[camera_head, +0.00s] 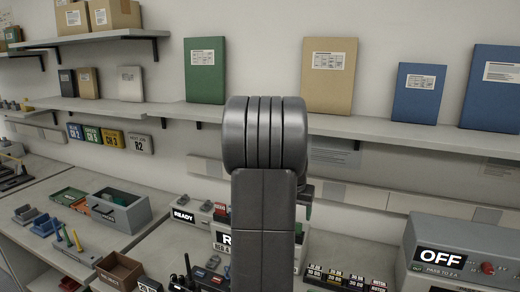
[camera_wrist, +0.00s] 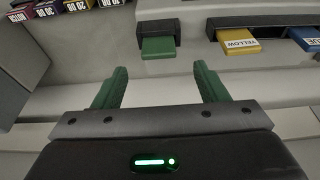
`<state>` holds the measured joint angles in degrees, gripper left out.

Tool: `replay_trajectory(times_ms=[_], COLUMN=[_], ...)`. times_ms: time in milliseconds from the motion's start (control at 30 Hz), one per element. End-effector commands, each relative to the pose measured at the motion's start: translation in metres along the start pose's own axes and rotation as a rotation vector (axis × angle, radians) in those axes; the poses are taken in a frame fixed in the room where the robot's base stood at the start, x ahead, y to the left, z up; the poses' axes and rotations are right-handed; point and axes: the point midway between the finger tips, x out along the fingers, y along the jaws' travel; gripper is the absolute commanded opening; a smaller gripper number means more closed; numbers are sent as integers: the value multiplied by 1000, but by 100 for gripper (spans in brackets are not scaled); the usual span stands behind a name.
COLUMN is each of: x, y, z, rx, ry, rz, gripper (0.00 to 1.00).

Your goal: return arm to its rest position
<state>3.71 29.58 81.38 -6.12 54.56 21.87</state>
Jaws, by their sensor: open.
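My gripper (camera_wrist: 160,88) shows in the wrist view with its two green fingers spread apart and nothing between them. A grey-black holder with a green block (camera_wrist: 158,46) in it lies beyond the fingertips, apart from them. In the head view my raised arm stands in the middle of the picture and hides part of the bench and shelf behind it. The gripper itself is mostly hidden there behind the arm.
A long shelf (camera_head: 390,129) carries upright green, tan and blue binders. On the bench are a grey box marked OFF (camera_head: 465,255), an open grey bin (camera_head: 118,212), a brown box (camera_head: 118,270) and a READY sign (camera_head: 184,216). A yellow block (camera_wrist: 240,42) shows in the wrist view.

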Motion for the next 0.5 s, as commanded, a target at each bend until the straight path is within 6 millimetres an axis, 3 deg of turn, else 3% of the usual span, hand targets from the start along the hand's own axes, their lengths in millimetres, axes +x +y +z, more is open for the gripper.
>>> replay_trajectory(times_ms=[300,433,500], x=[57,70,63], y=[0,1,0], z=[0,0,-2], rx=[-1,-1,-1], ry=[-2,-1,2], rz=[1,1,0], gripper=[67,67,67])
